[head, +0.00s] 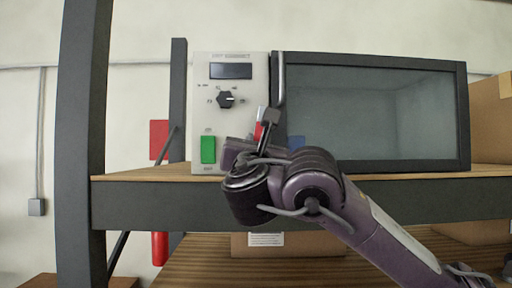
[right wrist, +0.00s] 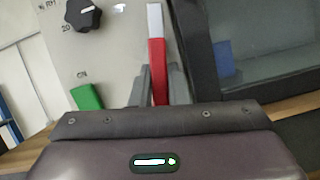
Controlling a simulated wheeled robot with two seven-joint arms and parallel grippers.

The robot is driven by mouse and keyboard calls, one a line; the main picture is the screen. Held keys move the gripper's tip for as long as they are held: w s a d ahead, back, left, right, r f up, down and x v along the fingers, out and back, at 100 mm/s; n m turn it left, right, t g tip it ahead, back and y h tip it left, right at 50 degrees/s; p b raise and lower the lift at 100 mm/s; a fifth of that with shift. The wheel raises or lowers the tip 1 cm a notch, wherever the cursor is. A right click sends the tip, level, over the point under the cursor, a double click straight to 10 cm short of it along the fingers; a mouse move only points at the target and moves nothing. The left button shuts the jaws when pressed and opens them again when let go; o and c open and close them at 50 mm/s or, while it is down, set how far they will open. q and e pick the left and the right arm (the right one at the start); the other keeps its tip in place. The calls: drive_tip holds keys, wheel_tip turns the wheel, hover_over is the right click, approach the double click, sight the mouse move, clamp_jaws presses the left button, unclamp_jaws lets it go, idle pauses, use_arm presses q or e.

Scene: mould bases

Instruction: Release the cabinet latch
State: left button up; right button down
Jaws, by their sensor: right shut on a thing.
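The cabinet (head: 205,90) stands on a shelf, with a pale control panel on its left and a dark-framed glass door (head: 375,110) on its right. The door looks shut. The latch is a small red lever with a pale tip (head: 259,129), low on the panel beside the door's left edge. In the right wrist view the latch (right wrist: 157,65) stands nearly upright between the fingers. My right gripper (right wrist: 158,88) is shut on its lower part; in the head view the wrist hides much of the grip. My left gripper is not in view.
The panel has a black knob (head: 226,99), a display (head: 230,71) and a green button (head: 208,149). A vertical grey handle (head: 281,80) runs along the door's left edge. Cardboard boxes stand at the right (head: 490,125) and below the shelf. A dark post (head: 83,140) rises at the left.

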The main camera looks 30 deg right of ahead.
drive_tip(key=shift+s+d+f+n+t+y+b, duration=0.1)
drive_tip(key=shift+d+n+t+y+b, duration=0.1)
drive_tip(key=shift+n+b, duration=0.3)
drive_tip(key=shift+s+d+f+n+t+y+b, duration=0.1)
drive_tip(key=shift+n+t+y+b, duration=0.1)
drive_tip(key=shift+n+b, duration=0.3)
drive_tip(key=shift+r+n+y, duration=0.15)
drive_tip(key=shift+n+y, duration=0.25)
drive_tip(key=shift+n, duration=0.3)
drive_tip(key=c, duration=1.4)
unclamp_jaws()
drive_tip(key=b+v, duration=0.7)
drive_tip(key=b, duration=0.3)
drive_tip(key=shift+s+a+f, duration=0.2)
drive_tip(key=shift+f, duration=0.05)
